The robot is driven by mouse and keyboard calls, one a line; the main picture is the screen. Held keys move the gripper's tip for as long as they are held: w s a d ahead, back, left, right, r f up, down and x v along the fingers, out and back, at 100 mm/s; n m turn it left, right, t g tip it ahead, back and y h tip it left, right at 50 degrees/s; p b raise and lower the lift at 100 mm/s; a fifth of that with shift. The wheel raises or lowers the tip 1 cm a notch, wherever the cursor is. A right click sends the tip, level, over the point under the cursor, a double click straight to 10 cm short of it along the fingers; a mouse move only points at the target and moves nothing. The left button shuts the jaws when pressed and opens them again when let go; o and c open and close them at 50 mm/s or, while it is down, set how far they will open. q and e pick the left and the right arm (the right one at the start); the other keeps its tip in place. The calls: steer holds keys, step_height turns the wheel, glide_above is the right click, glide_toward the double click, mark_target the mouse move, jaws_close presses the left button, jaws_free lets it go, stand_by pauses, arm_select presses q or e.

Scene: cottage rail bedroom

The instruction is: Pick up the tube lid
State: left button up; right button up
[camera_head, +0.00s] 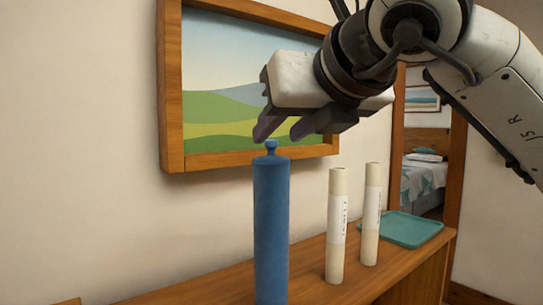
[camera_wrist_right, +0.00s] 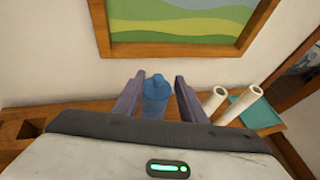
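A tall blue tube (camera_head: 271,235) stands upright on the wooden shelf. Its blue tube lid (camera_head: 271,157), with a small round knob, sits on the tube's top. My right gripper (camera_head: 282,131) is open just above the lid, its two purple-grey fingers pointing down toward the knob. In the right wrist view the lid (camera_wrist_right: 157,85) shows between the two open fingers of the gripper (camera_wrist_right: 159,80), with a gap on each side. Nothing is held. My left gripper is in neither view.
Two cream rolls with labels, a nearer one (camera_head: 337,225) and a farther one (camera_head: 371,214), stand right of the tube. A teal tray (camera_head: 411,229) lies farther right on the shelf (camera_head: 310,267). A framed landscape picture (camera_head: 173,90) hangs on the wall behind the gripper.

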mark_target(271, 141)
steer(key=x, duration=0.4)
steer(key=shift+w+a+f+p, duration=0.1)
steer(key=shift+a+f+p, duration=0.15)
steer(key=shift+p, duration=0.1)
steer(key=shift+c, duration=0.5)
jaws_close()
steer(key=shift+r, duration=0.1)
